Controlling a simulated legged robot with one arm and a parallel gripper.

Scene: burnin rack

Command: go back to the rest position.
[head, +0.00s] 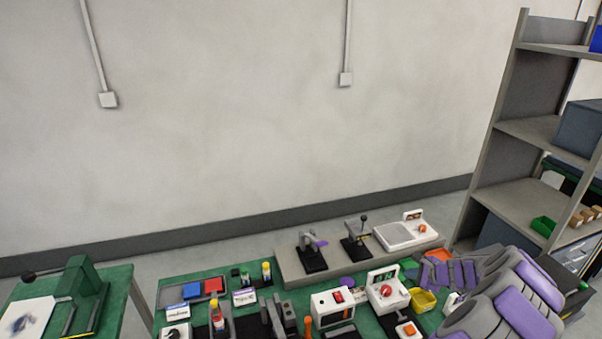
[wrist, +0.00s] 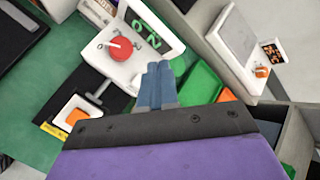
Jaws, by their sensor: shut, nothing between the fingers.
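My gripper (wrist: 158,68) shows in the wrist view as two blue-grey fingers pressed together, with nothing between them. The fingers are over the bench, beside the white unit with a red knob (wrist: 121,48) and a display with green digits. They appear apart from it, though the height is hard to judge. In the head view my purple and grey arm fills the lower right, above the right end of the green bench (head: 235,278). I cannot make out the fingertips there.
A raised grey ledge (head: 290,268) carries black presses along the back. A tall shelf rack (head: 505,130) stands right. The space before the wall is clear.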

